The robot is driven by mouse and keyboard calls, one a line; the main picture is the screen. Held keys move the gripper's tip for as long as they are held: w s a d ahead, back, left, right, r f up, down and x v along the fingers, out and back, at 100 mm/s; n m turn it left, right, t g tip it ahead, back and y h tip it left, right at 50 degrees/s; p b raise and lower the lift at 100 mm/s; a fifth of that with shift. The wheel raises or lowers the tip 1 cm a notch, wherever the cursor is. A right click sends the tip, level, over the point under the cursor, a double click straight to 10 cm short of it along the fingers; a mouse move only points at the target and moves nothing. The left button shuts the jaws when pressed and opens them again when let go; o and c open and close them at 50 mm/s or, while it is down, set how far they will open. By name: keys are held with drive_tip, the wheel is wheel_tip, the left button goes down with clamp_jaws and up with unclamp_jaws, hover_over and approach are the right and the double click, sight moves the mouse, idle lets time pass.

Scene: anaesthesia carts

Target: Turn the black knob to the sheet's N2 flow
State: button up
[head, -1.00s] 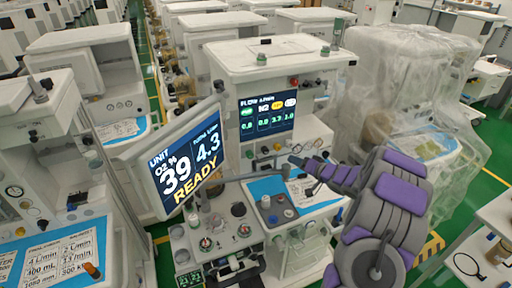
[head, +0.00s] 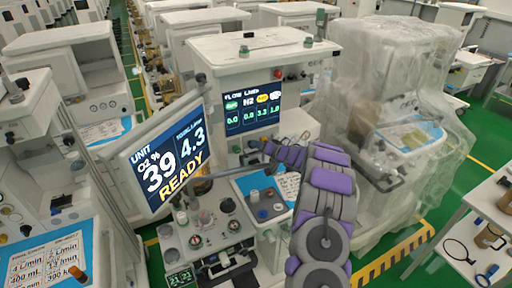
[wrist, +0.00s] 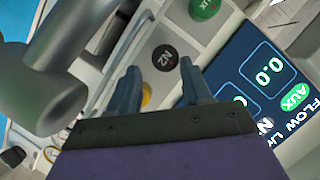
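The black knob (wrist: 164,57), marked N2, sits on the pale panel in the wrist view. My gripper (wrist: 160,68) is open, its two dark fingers pointing at the panel on either side of the knob. Whether they touch it I cannot tell. In the head view my gripper (head: 266,148) is at the knob row under the flow screen (head: 252,107), and the arm hides part of that row. The screen has AUX, N2 and two more columns; the N2 digits are too small to read surely. A printed sheet (head: 288,186) lies on the cart's worktop, its text unreadable.
A green knob (wrist: 204,8) is beside the black one, and a yellow knob (wrist: 147,95) shows partly behind a finger. A tilted monitor (head: 165,158) reading 39, 4.3 and READY stands left of my arm. A plastic-covered cart (head: 385,110) stands to the right.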

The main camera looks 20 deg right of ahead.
drive_tip(key=x, duration=0.3)
drive_tip(key=shift+a, duration=0.35)
drive_tip(key=shift+a+r, duration=0.1)
drive_tip(key=shift+a, duration=0.05)
drive_tip(key=shift+s+r, duration=0.1)
drive_tip(key=shift+d, duration=0.3)
drive_tip(key=c, duration=0.3)
drive_tip(key=shift+a, duration=0.1)
drive_tip(key=c, duration=0.5)
